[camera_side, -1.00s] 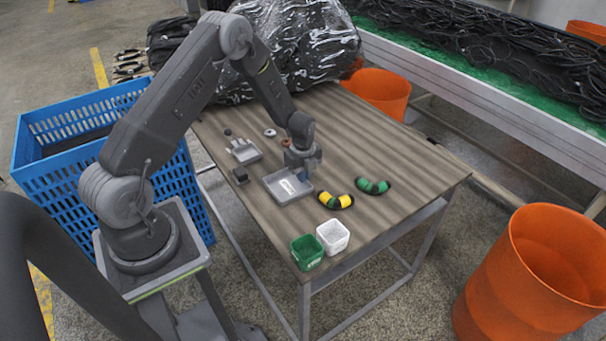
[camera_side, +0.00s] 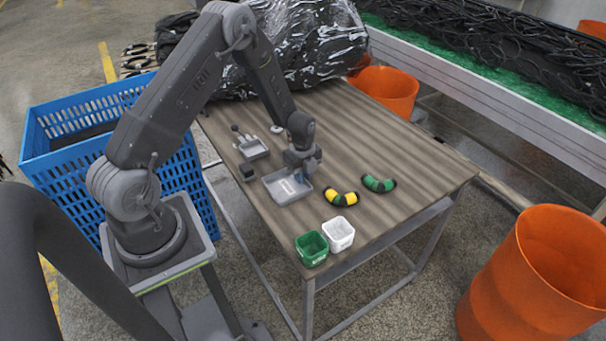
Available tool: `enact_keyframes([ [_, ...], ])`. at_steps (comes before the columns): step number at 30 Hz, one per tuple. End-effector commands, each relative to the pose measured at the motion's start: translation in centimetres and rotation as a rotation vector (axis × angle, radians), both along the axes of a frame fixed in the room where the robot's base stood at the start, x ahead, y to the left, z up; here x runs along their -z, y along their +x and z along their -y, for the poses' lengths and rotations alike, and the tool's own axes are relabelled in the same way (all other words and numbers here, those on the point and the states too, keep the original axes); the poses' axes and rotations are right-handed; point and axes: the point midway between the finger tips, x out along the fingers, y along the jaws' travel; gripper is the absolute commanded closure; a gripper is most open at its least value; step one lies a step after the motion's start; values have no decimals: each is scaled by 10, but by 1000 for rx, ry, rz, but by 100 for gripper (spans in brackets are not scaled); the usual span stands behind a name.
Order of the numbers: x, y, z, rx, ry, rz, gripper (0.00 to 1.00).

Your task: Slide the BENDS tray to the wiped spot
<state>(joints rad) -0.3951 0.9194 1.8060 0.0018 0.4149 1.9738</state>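A shallow grey tray (camera_side: 279,194) with a white label lies flat on the striped brown table. The label's lettering is too small to read. My gripper (camera_side: 303,172) points down at the tray's far right corner, touching or just above its rim. Its fingertips are too small and dark to show whether they are open, shut or gripping the rim. A smaller grey tray (camera_side: 256,152) lies farther back on the left. I cannot make out a wiped spot on the table.
A small black block (camera_side: 248,172) sits close beside the labelled tray's left corner. Yellow-black (camera_side: 341,197) and green-black (camera_side: 378,184) curved pieces lie to the right. A green bin (camera_side: 312,249) and a white bin (camera_side: 339,234) stand at the near corner. Table at right is clear.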

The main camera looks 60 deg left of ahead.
Motion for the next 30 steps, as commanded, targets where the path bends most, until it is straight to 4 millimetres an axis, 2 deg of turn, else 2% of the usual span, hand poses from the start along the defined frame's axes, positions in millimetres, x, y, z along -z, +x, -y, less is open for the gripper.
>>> enact_keyframes([
  [1, 0, 0, 0, 0, 0, 0, 78],
  [5, 0, 0, 0, 0, 0, 0, 67],
  [11, 0, 0, 0, 0, 0, 1, 67],
  [15, -7, 1, 0, 0, 1, 2, 67],
  [20, -34, 1, 0, 0, 2, 6, 67],
  [30, -108, 1, 0, 0, 2, 5, 67],
])
